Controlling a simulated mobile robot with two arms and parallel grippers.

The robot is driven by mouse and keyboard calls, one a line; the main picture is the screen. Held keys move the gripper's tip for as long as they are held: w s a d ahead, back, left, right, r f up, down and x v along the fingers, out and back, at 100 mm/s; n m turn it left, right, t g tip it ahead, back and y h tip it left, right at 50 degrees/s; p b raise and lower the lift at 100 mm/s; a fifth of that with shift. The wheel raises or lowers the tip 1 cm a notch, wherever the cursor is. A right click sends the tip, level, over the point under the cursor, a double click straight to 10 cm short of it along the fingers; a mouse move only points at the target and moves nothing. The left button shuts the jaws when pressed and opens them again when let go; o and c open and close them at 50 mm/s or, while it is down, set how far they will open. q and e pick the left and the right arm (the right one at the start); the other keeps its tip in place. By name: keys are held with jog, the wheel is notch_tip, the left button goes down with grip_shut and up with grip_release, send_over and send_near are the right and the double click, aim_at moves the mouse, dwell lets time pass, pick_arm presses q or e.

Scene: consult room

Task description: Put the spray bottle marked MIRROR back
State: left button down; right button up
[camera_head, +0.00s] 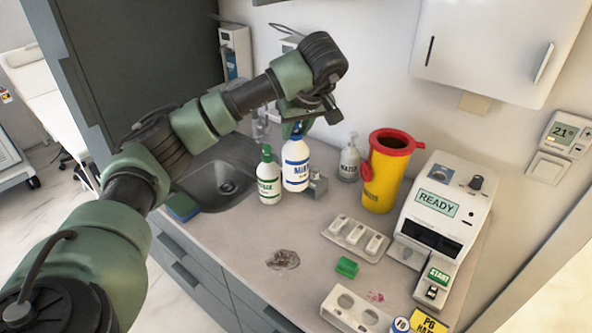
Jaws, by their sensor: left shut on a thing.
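The spray bottle (296,168) is white with a blue band, blue top and a label whose visible letters begin "MIR". It is upright on or just above the counter, right of the sink; I cannot tell whether its base touches. My left gripper (303,124) reaches over it from above and is shut on its top, partly hiding it. A white bottle with a green top and green label (269,182) stands close to its left. A small grey item (318,184) is at its lower right. My right gripper is not in view.
The sink (208,178) lies left, with a sponge (183,207) by its rim. A WATER bottle (349,162), yellow bin (383,180) and READY machine (446,205) stand right. A tray (338,238), green block (347,267), brown spill (283,259) and two-hole holder (349,309) are nearer.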

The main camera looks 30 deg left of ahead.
aim_at(296, 168)
pick_arm(q)
notch_tip(296, 168, down, 8)
jog(key=shift+r+p, duration=0.1)
jog(key=shift+p, duration=0.85)
notch_tip(296, 168, down, 3)
jog(key=shift+r+p, duration=0.1)
jog(key=shift+p, duration=0.5)
jog(key=shift+f, duration=0.45)
jog(key=shift+f, duration=0.1)
jog(key=c, duration=1.1)
grip_release()
jog(key=shift+o, duration=0.2)
jog(key=shift+s, duration=0.1)
